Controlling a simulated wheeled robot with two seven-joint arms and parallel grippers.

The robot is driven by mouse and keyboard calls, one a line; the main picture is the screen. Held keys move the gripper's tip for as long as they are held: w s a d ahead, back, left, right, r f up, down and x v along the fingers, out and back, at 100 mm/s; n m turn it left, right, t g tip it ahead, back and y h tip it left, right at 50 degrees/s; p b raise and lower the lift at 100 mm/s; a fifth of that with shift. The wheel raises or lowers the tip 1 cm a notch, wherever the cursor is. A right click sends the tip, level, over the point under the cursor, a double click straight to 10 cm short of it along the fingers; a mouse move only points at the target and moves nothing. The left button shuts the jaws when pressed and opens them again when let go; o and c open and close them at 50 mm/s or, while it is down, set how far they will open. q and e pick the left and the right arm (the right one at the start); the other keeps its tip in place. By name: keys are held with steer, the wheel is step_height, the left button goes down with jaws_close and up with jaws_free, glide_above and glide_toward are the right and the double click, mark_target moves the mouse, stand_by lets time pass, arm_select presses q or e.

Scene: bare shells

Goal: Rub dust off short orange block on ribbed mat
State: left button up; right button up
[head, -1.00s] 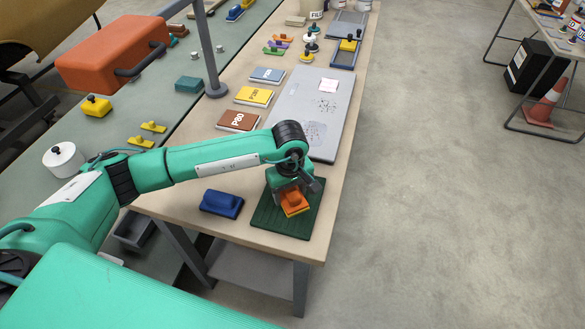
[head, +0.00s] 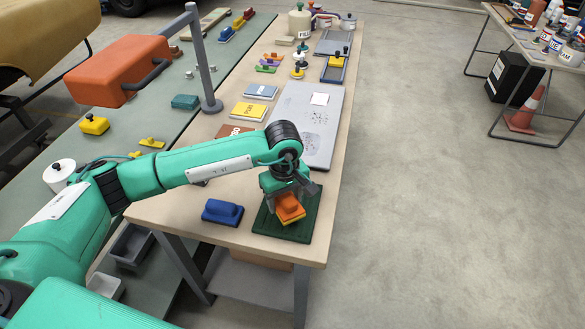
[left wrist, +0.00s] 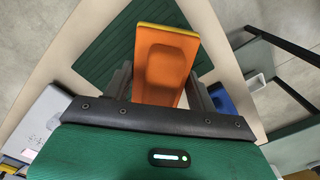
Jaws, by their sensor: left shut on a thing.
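My left gripper (head: 288,194) is shut on the short orange block (head: 291,211), with its fingers on either side of it. The block has a yellow layer along its lower edge. It is over the dark green ribbed mat (head: 300,235) at the table's near end; I cannot tell whether it touches the mat. In the left wrist view the orange block (left wrist: 160,75) stands between the two fingers, with the ribbed mat (left wrist: 110,45) beyond it. No dust can be made out. My right gripper is not in view.
A blue block (head: 222,212) lies on the table left of the mat. A grey panel (head: 318,140) and several abrasive packs, such as the yellow one (head: 248,112), lie behind. The table's right edge is close to the mat, with open floor beyond.

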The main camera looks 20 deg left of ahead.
arm_select(q)
steer(key=shift+r, duration=1.55)
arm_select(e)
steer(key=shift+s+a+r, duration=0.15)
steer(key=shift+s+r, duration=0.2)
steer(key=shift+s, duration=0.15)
arm_select(q)
steer(key=shift+p, duration=0.3)
